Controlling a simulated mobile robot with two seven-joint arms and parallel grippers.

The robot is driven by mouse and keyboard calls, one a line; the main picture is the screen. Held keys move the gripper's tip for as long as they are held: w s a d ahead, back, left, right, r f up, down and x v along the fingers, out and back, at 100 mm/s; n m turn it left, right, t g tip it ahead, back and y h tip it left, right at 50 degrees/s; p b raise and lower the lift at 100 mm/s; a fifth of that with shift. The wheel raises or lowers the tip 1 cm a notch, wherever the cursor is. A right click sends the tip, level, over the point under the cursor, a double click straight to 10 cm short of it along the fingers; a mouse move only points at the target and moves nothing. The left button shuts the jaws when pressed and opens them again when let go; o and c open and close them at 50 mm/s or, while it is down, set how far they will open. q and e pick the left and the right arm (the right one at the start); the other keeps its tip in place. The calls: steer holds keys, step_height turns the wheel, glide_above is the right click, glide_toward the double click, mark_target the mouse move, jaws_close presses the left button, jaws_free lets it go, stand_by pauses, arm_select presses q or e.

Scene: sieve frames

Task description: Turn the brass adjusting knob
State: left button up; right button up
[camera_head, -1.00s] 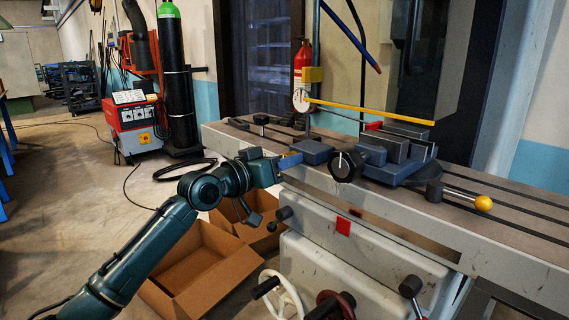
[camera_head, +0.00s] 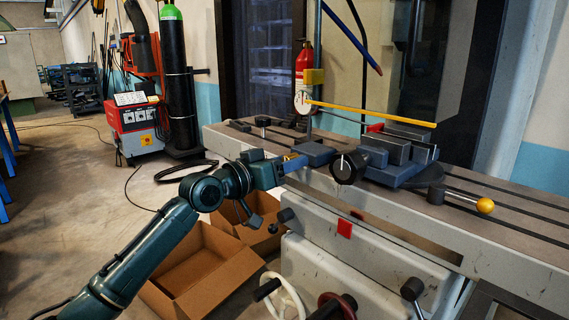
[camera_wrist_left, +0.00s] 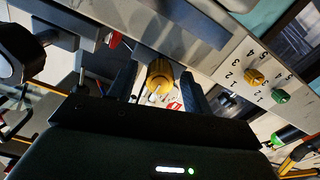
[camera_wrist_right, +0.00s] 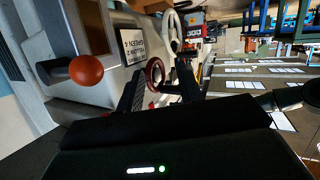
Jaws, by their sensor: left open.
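A brass knob (camera_wrist_left: 160,75) with a white pointer shows in the left wrist view, on the side of the machine. My left gripper (camera_wrist_left: 158,88) is open, with one finger on each side of this knob. I cannot tell whether the fingers touch it. In the head view the left gripper (camera_head: 292,163) is at the machine table's near edge, left of the black dial knob (camera_head: 348,166); its fingertips are hard to make out. My right gripper (camera_wrist_right: 158,88) shows only in its wrist view, open and empty, with a red handwheel (camera_wrist_right: 155,72) beyond the fingers.
A smaller brass knob (camera_wrist_left: 255,77) and a green knob (camera_wrist_left: 281,96) sit beside printed numbers. The dial gauge (camera_head: 301,102) and yellow bar (camera_head: 370,112) stand above the table. A yellow-ball lever (camera_head: 485,205) is at right. Cardboard boxes (camera_head: 205,265) lie below the left arm.

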arm_select(q)
steer(key=shift+s+a, duration=0.1)
steer(key=p+v, duration=0.1)
steer(key=v, duration=1.2)
arm_select(e)
steer(key=shift+s+d+r+g, duration=0.1)
steer(key=shift+s+g, duration=0.25)
steer(key=shift+g, duration=0.05)
